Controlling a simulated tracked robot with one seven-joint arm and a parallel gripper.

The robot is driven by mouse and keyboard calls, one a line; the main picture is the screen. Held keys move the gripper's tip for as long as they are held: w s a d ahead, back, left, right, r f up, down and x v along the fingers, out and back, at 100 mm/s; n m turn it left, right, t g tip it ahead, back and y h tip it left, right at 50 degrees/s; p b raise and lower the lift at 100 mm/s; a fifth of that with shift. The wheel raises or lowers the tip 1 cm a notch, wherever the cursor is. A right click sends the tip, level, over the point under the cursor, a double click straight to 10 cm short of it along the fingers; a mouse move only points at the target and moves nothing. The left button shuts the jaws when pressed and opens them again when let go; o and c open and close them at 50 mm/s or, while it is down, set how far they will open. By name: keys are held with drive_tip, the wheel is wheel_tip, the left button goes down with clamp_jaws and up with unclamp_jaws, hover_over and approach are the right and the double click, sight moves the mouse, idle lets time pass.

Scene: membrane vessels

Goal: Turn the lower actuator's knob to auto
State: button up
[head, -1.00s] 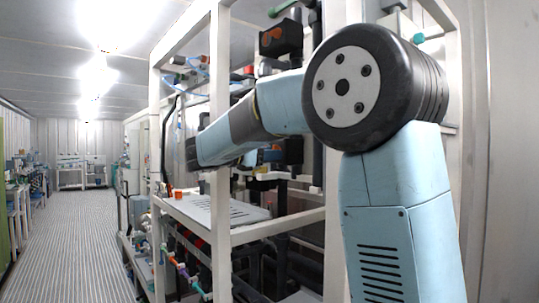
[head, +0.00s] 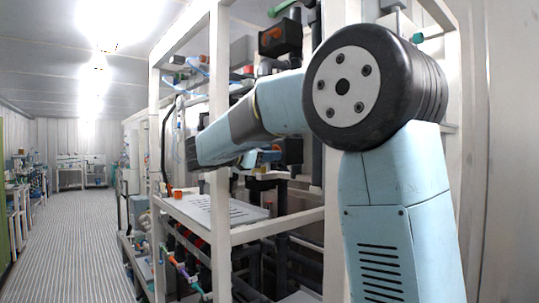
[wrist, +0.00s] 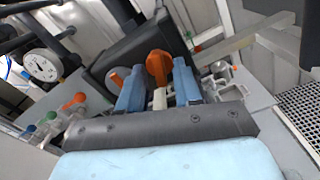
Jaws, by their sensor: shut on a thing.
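The lower actuator (wrist: 150,43) is a dark box in the wrist view, with an orange knob (wrist: 158,63) on its face. My gripper (wrist: 158,82) has its two blue fingers on either side of this knob, shut on it. A pale piece shows between the fingers, in front of the knob. In the head view the lower actuator (head: 291,151) is a dark box behind my arm, mostly hidden; its knob is too small to read there. The knob's position markings cannot be read in either view.
A second black actuator with an orange knob (head: 271,36) sits higher on the white frame (head: 220,120). In the wrist view a round gauge (wrist: 43,66), an orange handle (wrist: 75,101) and pipes lie to the left. A pale panel (head: 215,209) lies below my arm. The aisle at left is clear.

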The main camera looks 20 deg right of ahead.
drive_tip(key=shift+w+a+m, duration=0.1)
drive_tip(key=shift+m, duration=3.3)
drive_tip(key=shift+w+a+m, duration=0.1)
drive_tip(key=shift+m, duration=3.3)
drive_tip(key=o, duration=0.7)
drive_tip(key=shift+c, duration=0.2)
drive_tip(key=shift+s+d, duration=0.1)
drive_tip(key=v, duration=1.4)
